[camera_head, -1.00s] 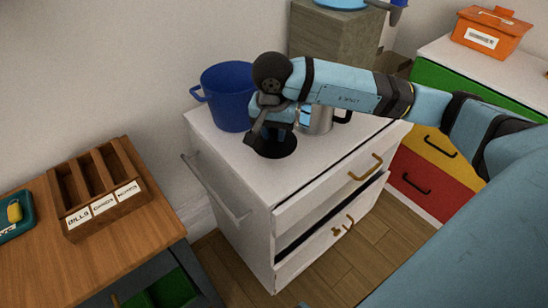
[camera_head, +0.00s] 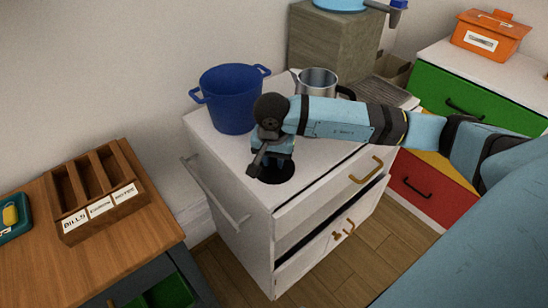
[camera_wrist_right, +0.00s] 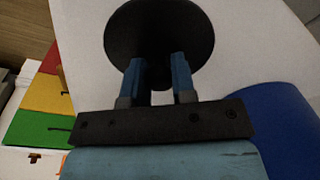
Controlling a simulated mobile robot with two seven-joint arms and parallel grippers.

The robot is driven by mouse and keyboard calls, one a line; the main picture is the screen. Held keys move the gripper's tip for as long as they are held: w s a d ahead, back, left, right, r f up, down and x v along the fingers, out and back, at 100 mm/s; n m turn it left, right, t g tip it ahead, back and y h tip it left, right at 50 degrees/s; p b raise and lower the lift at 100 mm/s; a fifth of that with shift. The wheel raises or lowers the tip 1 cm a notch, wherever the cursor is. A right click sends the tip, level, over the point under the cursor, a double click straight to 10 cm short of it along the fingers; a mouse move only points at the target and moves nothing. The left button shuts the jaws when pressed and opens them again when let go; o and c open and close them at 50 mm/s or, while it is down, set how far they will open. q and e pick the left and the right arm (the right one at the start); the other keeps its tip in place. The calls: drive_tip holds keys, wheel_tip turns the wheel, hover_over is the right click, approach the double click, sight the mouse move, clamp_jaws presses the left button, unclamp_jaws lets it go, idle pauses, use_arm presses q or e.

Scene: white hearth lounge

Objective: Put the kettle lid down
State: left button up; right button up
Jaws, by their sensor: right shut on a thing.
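The kettle lid is a black disc (camera_head: 277,171) low over or on the front part of the white cabinet top; I cannot tell whether it touches the top. It also shows as a dark round disc in the right wrist view (camera_wrist_right: 160,25). My right gripper (camera_wrist_right: 157,75) is shut on the lid's middle, its two blue fingers closed about the knob. In the head view the right gripper (camera_head: 270,152) hides part of the lid. The kettle (camera_head: 317,82), an open metal pot with a dark handle, stands behind my right arm. My left gripper is not in view.
A blue two-handled pot (camera_head: 232,100) stands left of the kettle on the white cabinet (camera_head: 225,158). A wooden sorting box (camera_head: 98,190) sits on the table at left. A coloured drawer unit (camera_head: 500,95) with an orange box (camera_head: 487,38) stands at right. The cabinet's top drawer appears partly open.

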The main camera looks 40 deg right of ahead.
sight(273, 170)
drive_tip(key=o, duration=0.9)
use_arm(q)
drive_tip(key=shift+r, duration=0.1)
use_arm(e)
drive_tip(key=shift+r+p, duration=0.25)
drive_tip(key=shift+p, duration=0.15)
use_arm(q)
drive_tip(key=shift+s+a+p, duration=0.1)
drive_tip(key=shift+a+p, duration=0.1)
drive_tip(key=shift+p, duration=0.45)
use_arm(e)
wheel_tip(273, 170, up, 12)
drive_tip(key=a, duration=0.1)
drive_tip(key=shift+s+f, duration=0.15)
drive_tip(key=shift+s, duration=0.3)
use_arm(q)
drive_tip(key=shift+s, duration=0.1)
use_arm(e)
drive_tip(key=shift+s+f, duration=0.1)
